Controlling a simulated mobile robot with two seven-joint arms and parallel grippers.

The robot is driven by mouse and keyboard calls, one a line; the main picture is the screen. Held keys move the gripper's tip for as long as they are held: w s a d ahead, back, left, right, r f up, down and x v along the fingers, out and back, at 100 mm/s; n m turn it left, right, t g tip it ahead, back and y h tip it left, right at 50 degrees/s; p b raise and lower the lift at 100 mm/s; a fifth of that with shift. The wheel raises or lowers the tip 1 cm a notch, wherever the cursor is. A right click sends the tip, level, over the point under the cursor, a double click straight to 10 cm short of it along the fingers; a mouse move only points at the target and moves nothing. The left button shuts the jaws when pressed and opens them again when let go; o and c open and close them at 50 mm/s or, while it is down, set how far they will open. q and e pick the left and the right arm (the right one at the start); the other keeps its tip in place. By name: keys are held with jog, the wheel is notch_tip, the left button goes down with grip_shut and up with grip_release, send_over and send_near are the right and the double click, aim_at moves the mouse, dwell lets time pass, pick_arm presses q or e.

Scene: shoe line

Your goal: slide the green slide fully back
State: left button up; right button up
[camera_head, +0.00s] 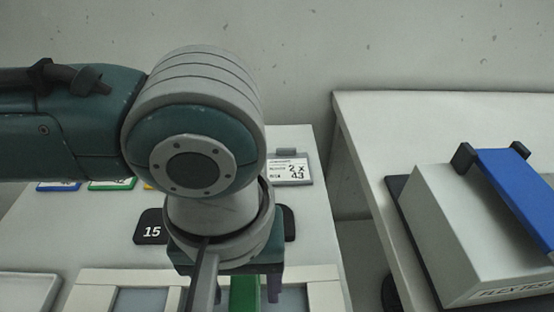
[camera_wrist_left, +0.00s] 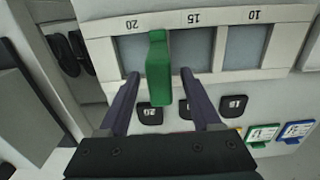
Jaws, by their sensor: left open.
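The green slide (camera_head: 244,293) is a narrow upright piece at the bottom of the head view, partly hidden by my left wrist. In the left wrist view the green slide (camera_wrist_left: 158,62) stands on a pale frame (camera_wrist_left: 98,28) with grey windows and the marks 20, 15 and 10. It lies between the 20 and 15 marks. My left gripper (camera_head: 234,293) points down over it. In the left wrist view its open fingers (camera_wrist_left: 160,76) are on either side of the slide, with a gap on each side. My right gripper is not in view.
Black number plates (camera_head: 151,232) and coloured cards (camera_head: 112,184) lie behind the frame. A card stand (camera_head: 289,170) is at the back right. A second table (camera_head: 370,125) holds a grey box (camera_head: 450,230) under a blue bar (camera_head: 515,190). A white tray (camera_head: 28,292) is at left.

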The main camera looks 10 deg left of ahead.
pick_arm(q)
grip_shut()
dwell(0.5)
dwell(0.9)
